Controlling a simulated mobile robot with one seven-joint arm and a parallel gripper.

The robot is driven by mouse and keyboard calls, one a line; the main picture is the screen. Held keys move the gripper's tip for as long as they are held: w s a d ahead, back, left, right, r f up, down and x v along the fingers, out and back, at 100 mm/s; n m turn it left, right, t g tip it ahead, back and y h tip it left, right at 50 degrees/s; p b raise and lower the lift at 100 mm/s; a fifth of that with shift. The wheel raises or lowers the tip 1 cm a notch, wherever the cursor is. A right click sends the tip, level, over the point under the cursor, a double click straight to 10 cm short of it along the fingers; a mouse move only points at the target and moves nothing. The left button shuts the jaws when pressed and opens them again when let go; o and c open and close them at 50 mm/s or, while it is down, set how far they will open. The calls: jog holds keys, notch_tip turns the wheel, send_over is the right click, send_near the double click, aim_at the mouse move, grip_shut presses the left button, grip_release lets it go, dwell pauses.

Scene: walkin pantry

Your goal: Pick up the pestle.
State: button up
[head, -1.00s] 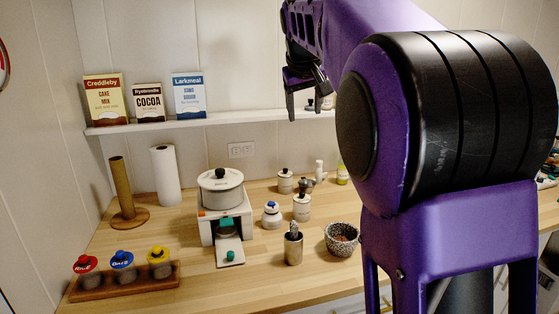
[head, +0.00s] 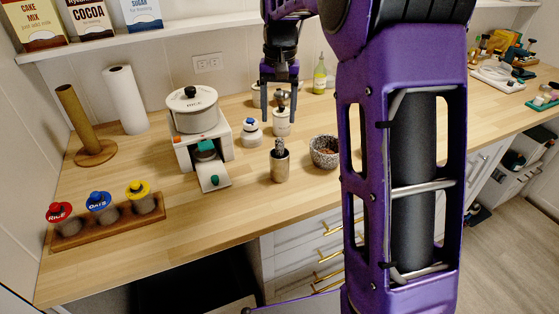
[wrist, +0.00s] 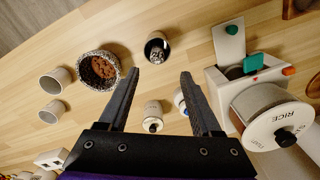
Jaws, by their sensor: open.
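A grey speckled rod, which looks like the pestle (head: 280,145), stands upright in a metal cup (head: 279,168) on the counter; its lower end is hidden inside. The cup with the rod's top (wrist: 157,50) also shows in the wrist view, beyond my fingertips. A speckled stone bowl (head: 318,159) with brown contents stands to its right. My gripper (head: 279,118) points down, open and empty, above and behind the cup in the head view. In the wrist view its fingers (wrist: 160,75) are apart, with a white canister (wrist: 153,112) showing between them.
A blue-topped jar (head: 251,133) and a white canister (head: 282,127) stand close behind the cup. A white stove-like stand with a pot (head: 193,115) is to the left. Two pale cups (wrist: 55,80) sit near the bowl. The counter front is clear.

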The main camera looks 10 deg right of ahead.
aim_at(280, 139)
notch_tip(280, 139, down, 4)
jog(key=shift+r, duration=0.2)
jog(key=shift+s+d+f+b, duration=0.1)
jog(key=shift+f+b, duration=0.05)
jog(key=shift+f, duration=1.2)
jog(key=shift+s+f+b, duration=0.1)
jog(key=shift+f+b, duration=0.05)
jog(key=shift+f, duration=1.2)
grip_shut()
